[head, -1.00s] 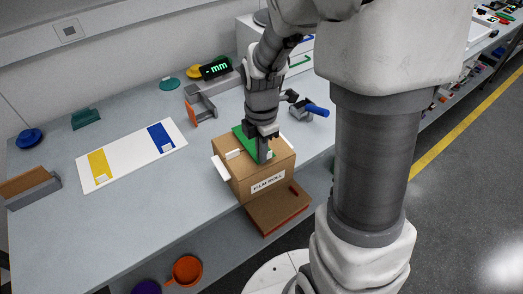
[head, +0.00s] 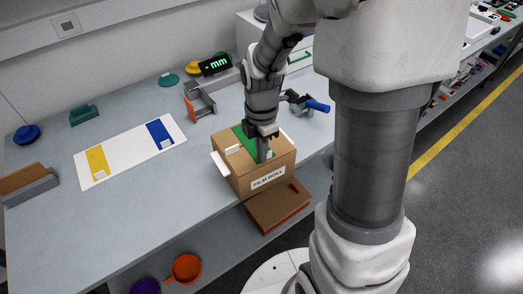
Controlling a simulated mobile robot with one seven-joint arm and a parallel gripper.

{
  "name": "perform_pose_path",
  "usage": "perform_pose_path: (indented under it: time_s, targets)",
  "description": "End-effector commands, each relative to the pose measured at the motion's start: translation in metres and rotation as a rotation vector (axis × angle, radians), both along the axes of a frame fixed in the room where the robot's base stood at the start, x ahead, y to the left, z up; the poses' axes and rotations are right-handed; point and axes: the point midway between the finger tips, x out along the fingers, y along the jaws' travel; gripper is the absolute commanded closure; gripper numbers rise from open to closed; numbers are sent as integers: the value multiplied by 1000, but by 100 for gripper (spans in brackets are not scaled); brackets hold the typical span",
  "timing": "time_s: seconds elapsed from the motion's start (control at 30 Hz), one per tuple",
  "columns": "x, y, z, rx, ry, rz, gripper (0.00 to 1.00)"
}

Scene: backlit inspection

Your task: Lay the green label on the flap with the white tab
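The green label (head: 242,135) is at the top of the cardboard box (head: 241,180) marked "FILM ROLL". A small white patch (head: 269,154) shows at its near end, beside my fingers. My gripper (head: 262,158) points down over the box top. It looks shut on the label's near end, though the fingers hide the grip itself. One white tab (head: 232,149) shows on the left part of the top. A white strip (head: 220,165) sticks out at the left side, and another white piece (head: 286,138) shows at the right. I cannot tell whether the label touches the box top.
A white board (head: 125,155) with a yellow label (head: 97,163) and a blue label (head: 160,135) lies left of the box. A blue-handled tool (head: 316,105) is behind right.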

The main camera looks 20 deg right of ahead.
Motion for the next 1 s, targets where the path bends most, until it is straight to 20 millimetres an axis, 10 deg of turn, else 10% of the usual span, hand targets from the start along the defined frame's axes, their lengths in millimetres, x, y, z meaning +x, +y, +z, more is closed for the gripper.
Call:
perform_pose_path:
  time_s: [0.17,0.57,1.0]
  targets:
    - [0,0,0,0,0,0,63]
    - [1,0,7,0,-3,0,62]
    - [1,0,103,0,-7,0,62]
